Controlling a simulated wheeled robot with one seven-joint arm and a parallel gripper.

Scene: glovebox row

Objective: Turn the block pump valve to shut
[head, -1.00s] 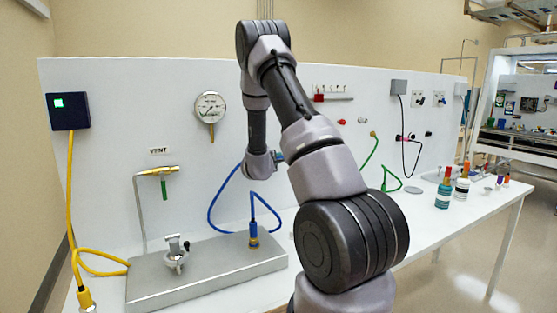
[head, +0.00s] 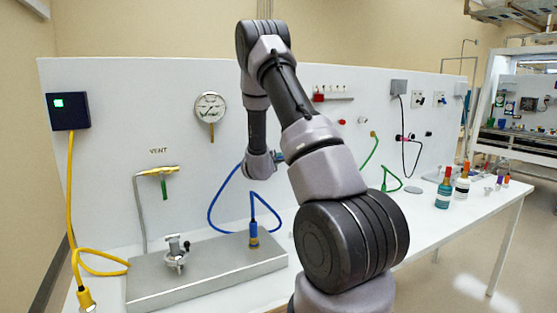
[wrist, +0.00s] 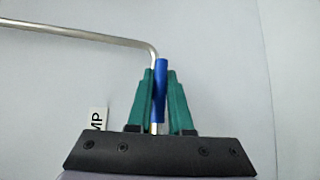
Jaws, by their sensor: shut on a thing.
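In the wrist view, my gripper (wrist: 160,73) has its two green fingers closed on a slim blue handle (wrist: 161,88), which stands nearly upright between them. A bent metal pipe (wrist: 85,31) runs in from the left and turns down just behind the handle. A white label ending in "MP" (wrist: 98,118) shows partly beside the left finger. The valve body below the handle is hidden by my gripper. In the head view my arm hides the pump valve, and my fingers cannot be made out.
A VENT valve with a green handle (head: 164,187) and a round gauge (head: 210,107) are on the white panel (head: 110,150). A metal block (head: 205,272) with a clamp fitting (head: 176,252) and a looped blue hose (head: 222,196) lie below. Bottles (head: 444,190) stand on the right.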

